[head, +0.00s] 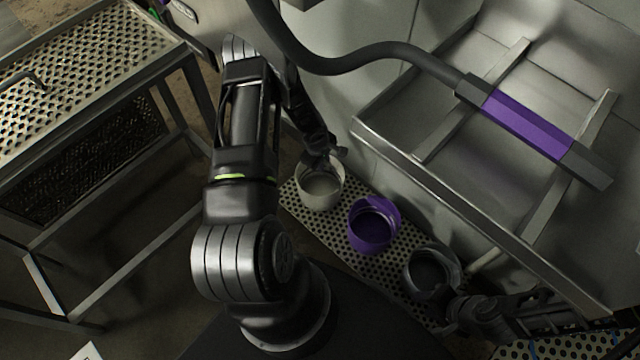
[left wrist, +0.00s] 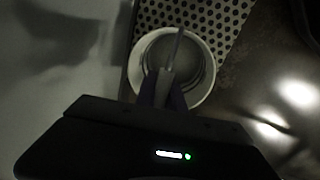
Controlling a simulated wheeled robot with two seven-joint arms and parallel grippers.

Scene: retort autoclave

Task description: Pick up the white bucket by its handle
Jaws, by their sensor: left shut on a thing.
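The white bucket (head: 318,204) stands upright at the far end of a perforated metal shelf in the head view. My left gripper (head: 331,157) is at the bucket's back rim. In the left wrist view the round white bucket (left wrist: 208,62) is seen from above, with its thin grey handle (left wrist: 179,42) reaching across the opening. My left gripper (left wrist: 165,78) is shut on the handle, over the bucket's near side. My right gripper (head: 468,312) is low at the right in the head view, dark and partly blended with its arm; its jaws are unclear.
A purple bucket (head: 372,228) and a dark grey bucket (head: 430,274) stand in a row on the perforated shelf (head: 338,236). A large metal basin (head: 440,185) and a purple-sleeved hose (head: 525,122) are at the right. A perforated metal table (head: 85,75) is at the left.

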